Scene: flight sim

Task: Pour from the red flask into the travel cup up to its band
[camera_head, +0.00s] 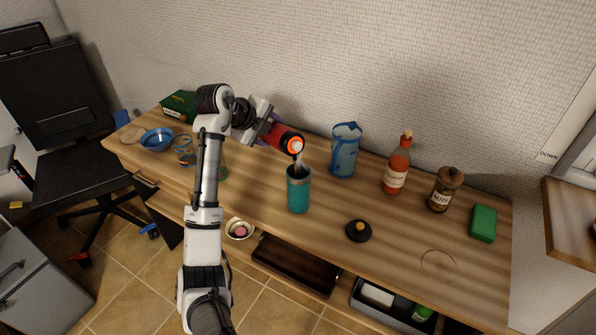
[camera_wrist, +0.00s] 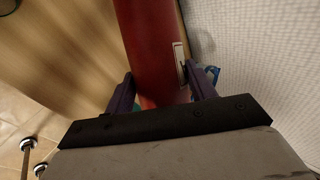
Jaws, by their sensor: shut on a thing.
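The red flask (camera_head: 281,137) lies tilted in my gripper (camera_head: 263,127), its mouth pointing right and toward the camera, above the travel cup. The flask also shows in the wrist view (camera_wrist: 150,45), between the two dark fingers of my gripper (camera_wrist: 158,88), which are shut on it. The teal travel cup (camera_head: 298,192) stands upright on the table below the flask mouth.
A blue patterned container (camera_head: 344,152), a red sauce bottle (camera_head: 397,168), a nuts jar (camera_head: 445,190) and a green block (camera_head: 483,223) stand right on the wooden table (camera_head: 400,240). A black lid (camera_head: 358,231) lies in front. A blue bowl (camera_head: 157,139) is left. Drawers below stand open.

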